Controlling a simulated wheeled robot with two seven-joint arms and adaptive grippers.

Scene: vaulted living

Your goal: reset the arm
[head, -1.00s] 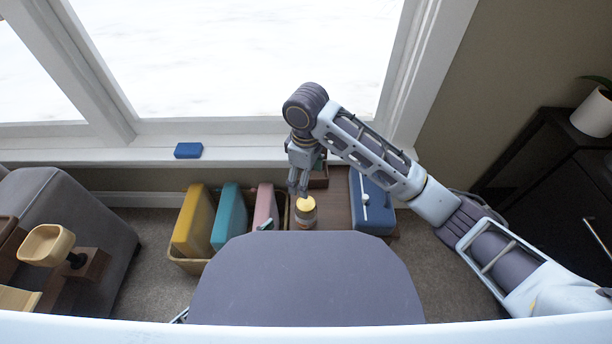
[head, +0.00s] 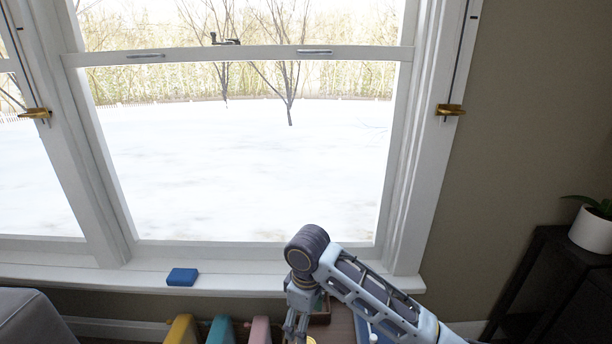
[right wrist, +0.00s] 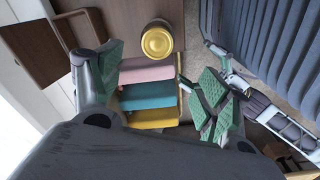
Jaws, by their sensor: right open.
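My right arm reaches in from the lower right in the head view. Its gripper (head: 296,322) points down at the bottom edge, over a low brown wooden surface. In the right wrist view the right gripper (right wrist: 160,90) has its two green-padded fingers spread wide with nothing between them touching. A jar with a gold lid (right wrist: 157,42) stands beyond the fingertips, and a sliver of it shows at the bottom of the head view.
Pink (right wrist: 147,71), teal (right wrist: 148,95) and yellow (right wrist: 153,117) upright items stand in a bin beside the jar. A blue block (head: 182,277) lies on the windowsill. A dark stand with a potted plant (head: 592,228) is at right. A grey sofa (head: 32,318) is at lower left.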

